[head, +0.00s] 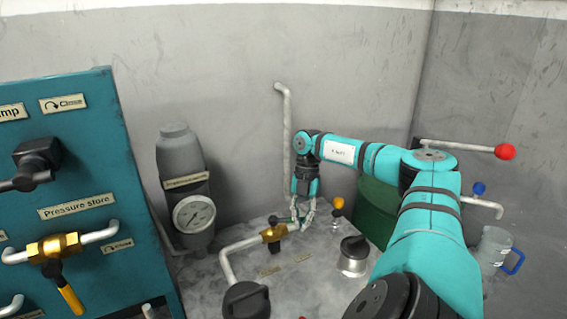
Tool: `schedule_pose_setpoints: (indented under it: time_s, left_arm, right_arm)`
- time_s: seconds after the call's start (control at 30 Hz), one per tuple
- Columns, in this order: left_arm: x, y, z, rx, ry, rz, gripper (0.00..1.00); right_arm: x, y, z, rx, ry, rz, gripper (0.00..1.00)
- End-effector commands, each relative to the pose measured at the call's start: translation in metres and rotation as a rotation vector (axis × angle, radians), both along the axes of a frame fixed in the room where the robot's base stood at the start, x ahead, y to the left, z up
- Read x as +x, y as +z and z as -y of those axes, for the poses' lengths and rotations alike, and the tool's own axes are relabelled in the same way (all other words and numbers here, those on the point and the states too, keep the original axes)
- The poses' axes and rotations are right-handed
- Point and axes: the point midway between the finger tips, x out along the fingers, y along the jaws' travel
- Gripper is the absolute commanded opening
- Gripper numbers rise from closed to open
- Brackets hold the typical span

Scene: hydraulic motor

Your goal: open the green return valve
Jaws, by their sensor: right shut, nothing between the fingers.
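A brass valve (273,234) sits on a pale pipe on the grey machine top, near the centre of the head view. A small dark, possibly green, lever shows at its top and points right toward my gripper. I take this for the return valve, but its colour is hard to make out. My right gripper (302,220) points down just right of the valve, shut and empty. Whether the fingers touch the lever I cannot tell. My left gripper is not in view.
A teal panel (85,150) with a yellow-handled valve (62,250) stands at the left. A pressure gauge (194,214) is behind left. A yellow knob (338,202), a black-capped fitting (354,256), a red-knobbed lever (504,152) and a jug (494,248) lie rightward.

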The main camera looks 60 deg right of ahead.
Motion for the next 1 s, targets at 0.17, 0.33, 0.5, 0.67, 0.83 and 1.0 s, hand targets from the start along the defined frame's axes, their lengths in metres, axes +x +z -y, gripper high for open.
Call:
schedule_pose_setpoints:
  time_s: [0.17,0.33,0.5,0.67,0.83,1.0]
  left_arm:
    - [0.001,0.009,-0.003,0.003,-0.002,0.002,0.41]
    - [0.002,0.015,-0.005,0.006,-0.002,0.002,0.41]
    - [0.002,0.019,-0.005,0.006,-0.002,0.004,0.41]
    - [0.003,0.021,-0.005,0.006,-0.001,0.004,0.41]
    - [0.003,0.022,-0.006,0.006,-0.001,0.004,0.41]
    - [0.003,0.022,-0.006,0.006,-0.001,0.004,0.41]
  right_arm:
    - [0.0,0.002,0.014,0.002,-0.013,0.004,0.0]
    - [0.004,0.002,0.022,0.002,-0.014,0.004,0.0]
    - [0.008,0.001,0.028,0.002,-0.015,0.003,0.0]
    - [0.01,0.001,0.031,0.001,-0.014,0.003,0.0]
    - [0.011,0.001,0.032,0.001,-0.013,0.003,0.0]
    - [0.011,0.0,0.032,0.001,-0.013,0.002,0.0]
